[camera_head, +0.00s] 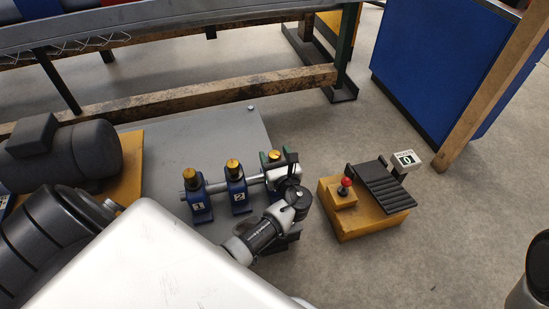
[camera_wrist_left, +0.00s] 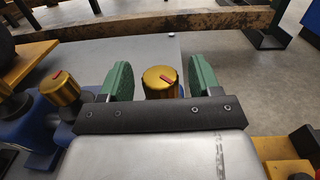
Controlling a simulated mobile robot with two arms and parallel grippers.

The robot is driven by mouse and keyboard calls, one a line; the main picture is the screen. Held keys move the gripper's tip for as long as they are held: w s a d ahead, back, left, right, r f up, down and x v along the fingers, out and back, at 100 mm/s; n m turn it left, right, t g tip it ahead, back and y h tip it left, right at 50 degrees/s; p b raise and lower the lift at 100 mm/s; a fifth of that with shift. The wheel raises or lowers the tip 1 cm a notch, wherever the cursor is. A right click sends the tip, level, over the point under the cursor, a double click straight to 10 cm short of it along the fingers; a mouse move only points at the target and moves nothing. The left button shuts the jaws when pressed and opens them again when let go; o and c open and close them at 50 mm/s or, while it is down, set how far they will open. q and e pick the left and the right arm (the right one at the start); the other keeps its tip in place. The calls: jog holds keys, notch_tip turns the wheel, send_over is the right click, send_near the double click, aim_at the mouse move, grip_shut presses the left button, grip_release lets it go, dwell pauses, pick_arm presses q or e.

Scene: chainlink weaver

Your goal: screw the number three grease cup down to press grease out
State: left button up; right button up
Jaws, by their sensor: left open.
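The number three grease cup (camera_wrist_left: 161,82) is a brass knob with a red mark on top. In the left wrist view it stands between the green pads of my left gripper (camera_wrist_left: 161,77), which is open, with a gap on each side. In the head view my left gripper (camera_head: 277,158) covers most of the third bearing, and only a bit of its brass cup (camera_head: 274,154) shows. The number two cup (camera_head: 233,163) and number one cup (camera_head: 189,174) sit on blue numbered bearing blocks to the left. My right gripper is not in view.
A steel shaft (camera_head: 218,187) runs through the bearings on a grey plate (camera_head: 160,160). A dark motor (camera_head: 65,152) stands at the left. A yellow box (camera_head: 355,220) with a red-topped lever and black pedal is at the right. A wooden beam (camera_head: 190,92) crosses behind.

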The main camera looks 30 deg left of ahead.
pick_arm(q)
jog(key=shift+w+a, duration=0.15)
jog(key=shift+a, duration=0.05)
jog(key=c, duration=0.9)
jog(key=shift+r+m+t+p, duration=0.15)
jog(key=shift+m+t+p, duration=0.15)
jog(key=shift+p, duration=0.15)
